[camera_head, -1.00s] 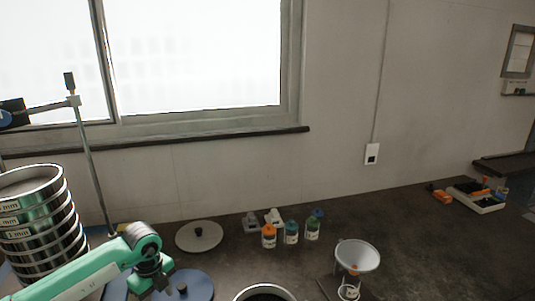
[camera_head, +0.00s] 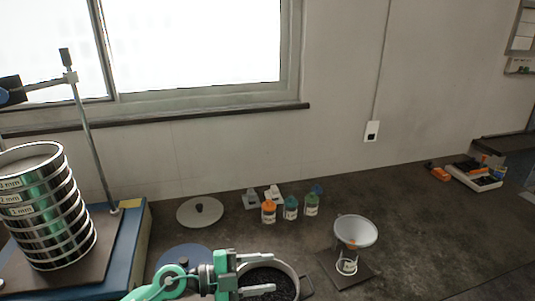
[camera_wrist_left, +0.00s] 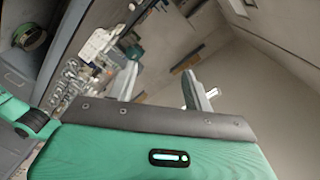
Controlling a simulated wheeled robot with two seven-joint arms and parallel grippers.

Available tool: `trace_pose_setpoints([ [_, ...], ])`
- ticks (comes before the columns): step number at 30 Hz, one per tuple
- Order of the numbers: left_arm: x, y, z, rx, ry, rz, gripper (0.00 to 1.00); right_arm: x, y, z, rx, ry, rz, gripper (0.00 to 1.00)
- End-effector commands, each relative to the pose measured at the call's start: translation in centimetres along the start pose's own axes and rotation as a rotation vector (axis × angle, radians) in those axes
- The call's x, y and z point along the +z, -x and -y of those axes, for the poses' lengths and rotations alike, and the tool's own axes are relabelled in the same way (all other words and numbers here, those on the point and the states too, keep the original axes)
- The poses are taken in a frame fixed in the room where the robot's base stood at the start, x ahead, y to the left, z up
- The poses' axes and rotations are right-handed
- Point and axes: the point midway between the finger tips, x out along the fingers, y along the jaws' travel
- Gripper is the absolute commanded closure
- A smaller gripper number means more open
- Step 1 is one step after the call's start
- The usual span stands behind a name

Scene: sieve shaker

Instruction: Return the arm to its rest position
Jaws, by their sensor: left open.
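My left arm with its green links comes in at the bottom of the head view. My left gripper (camera_head: 272,271) is open, its two fingers apart and pointing right. It overlaps the pan of dark grains (camera_head: 297,277) in the picture; I cannot tell its height above it. In the left wrist view the open fingers (camera_wrist_left: 160,82) show with nothing between them. My right gripper is not in view.
A sieve stack (camera_head: 47,215) stands on a blue-edged base (camera_head: 136,235) at left, beside a metal rod (camera_head: 92,150). A pale lid (camera_head: 187,216), a blue lid (camera_head: 165,258), several small bottles (camera_head: 291,210) and a funnel (camera_head: 356,231) stand on the dark bench (camera_head: 420,235).

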Motion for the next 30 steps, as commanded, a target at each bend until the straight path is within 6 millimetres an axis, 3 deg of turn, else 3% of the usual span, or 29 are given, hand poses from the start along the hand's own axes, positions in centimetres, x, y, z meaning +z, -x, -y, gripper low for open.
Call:
trace_pose_setpoints([
  [3, -2.0, 0.4, 2.8, -0.281, 0.063, -0.02, 0.49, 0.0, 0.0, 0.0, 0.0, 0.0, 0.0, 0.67],
  [6, -2.2, 2.0, 4.9, -0.508, 0.132, 0.021, 0.49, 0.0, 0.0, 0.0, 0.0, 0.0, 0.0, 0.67],
  [10, -0.9, 5.4, 6.3, -0.766, 0.252, 0.142, 0.49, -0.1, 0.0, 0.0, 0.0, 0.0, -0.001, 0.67],
  [14, 1.4, 9.5, 5.4, -0.963, 0.402, 0.326, 0.49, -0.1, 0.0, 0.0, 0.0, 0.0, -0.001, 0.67],
  [17, 3.3, 12.8, 3.1, -1.063, 0.538, 0.5, 0.49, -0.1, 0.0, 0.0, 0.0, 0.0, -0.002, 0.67],
  [22, 5.6, 17.7, -3.8, -1.111, 0.796, 0.833, 0.49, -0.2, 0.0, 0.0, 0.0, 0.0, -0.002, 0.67],
  [26, 5.5, 20.6, -10.7, -1.037, 1.007, 1.084, 0.49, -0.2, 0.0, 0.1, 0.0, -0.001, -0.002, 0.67],
  [30, 3.8, 22.5, -17.2, -0.892, 1.196, 1.283, 0.49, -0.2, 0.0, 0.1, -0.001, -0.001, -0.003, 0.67],
])
